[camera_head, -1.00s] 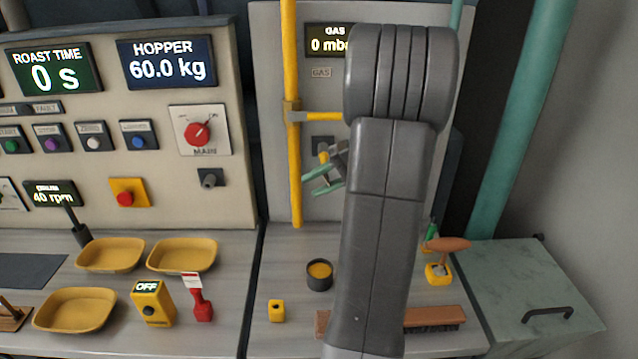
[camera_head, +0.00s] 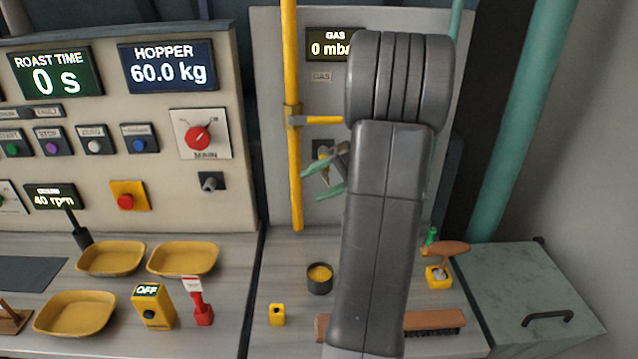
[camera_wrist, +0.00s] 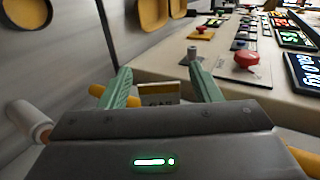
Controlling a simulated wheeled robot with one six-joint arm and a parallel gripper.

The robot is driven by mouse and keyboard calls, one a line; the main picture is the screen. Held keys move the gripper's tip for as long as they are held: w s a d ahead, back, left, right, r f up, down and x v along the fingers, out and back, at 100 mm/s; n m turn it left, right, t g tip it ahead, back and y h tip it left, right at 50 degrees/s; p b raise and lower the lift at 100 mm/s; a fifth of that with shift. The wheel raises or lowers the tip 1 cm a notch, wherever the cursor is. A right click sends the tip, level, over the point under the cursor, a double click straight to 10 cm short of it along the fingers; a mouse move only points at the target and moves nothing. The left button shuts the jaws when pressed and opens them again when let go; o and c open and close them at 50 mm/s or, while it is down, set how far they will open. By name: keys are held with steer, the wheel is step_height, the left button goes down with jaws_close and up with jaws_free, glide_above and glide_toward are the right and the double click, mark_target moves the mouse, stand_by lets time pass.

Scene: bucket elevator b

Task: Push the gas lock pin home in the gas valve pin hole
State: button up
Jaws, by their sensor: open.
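My gripper (camera_head: 318,182) has its two green fingers open in front of the gas panel, left of my arm. A dark square fitting (camera_head: 322,147) on the panel, under the yellow valve arm (camera_head: 322,119), has a small yellowish part at its front, just above the upper finger. I cannot tell whether this is the gas lock pin in its hole. In the wrist view the fingers (camera_wrist: 168,85) stand apart, with a small label plate (camera_wrist: 158,94) showing between them. A yellow bar (camera_wrist: 100,92) shows beside the left finger. I see nothing gripped.
The yellow pipe (camera_head: 292,180) runs upright just left of my fingers. Below on the counter are a dark cup (camera_head: 319,282), a small yellow block (camera_head: 277,314) and a brush (camera_head: 436,321). A red device with a tag (camera_head: 203,310) stands to the left.

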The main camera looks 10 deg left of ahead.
steer(key=b+v, duration=0.1)
steer(key=v, duration=1.2)
steer(key=shift+d+r+b, duration=0.15)
steer(key=shift+d+b, duration=0.15)
steer(key=shift+a, duration=0.1)
steer(key=p+x, duration=0.1)
steer(key=x, duration=1.2)
steer(key=shift+a+f+p, duration=0.2)
steer(key=shift+a+p, duration=0.15)
steer(key=shift+p, duration=0.05)
steer(key=shift+s+d, duration=0.15)
steer(key=shift+s, duration=0.15)
steer(key=shift+w, duration=0.1)
